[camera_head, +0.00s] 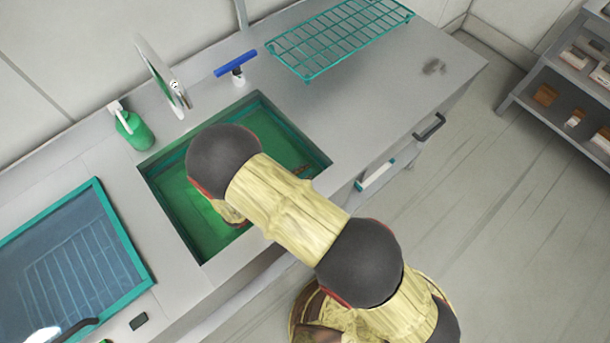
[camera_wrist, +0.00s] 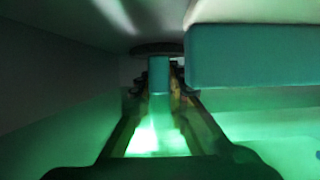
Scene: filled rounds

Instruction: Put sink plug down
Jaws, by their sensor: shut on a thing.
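The sink (camera_head: 195,235) is a green-lit basin with a teal rim, set in the grey counter. My arm reaches over it and hides part of its inside and my gripper in the head view. In the wrist view my gripper (camera_wrist: 160,80) is shut on a small teal upright piece with a dark flat disc at its far end, which looks like the sink plug (camera_wrist: 158,70). The sink's floor and drain under the plug cannot be made out. Whether the disc touches anything cannot be told.
A thick teal bar (camera_wrist: 255,57) lies close to the right of the gripper. Around the sink stand a tap (camera_head: 165,80), a green soap bottle (camera_head: 133,130), a blue squeegee (camera_head: 236,65) and a teal wire rack (camera_head: 340,38).

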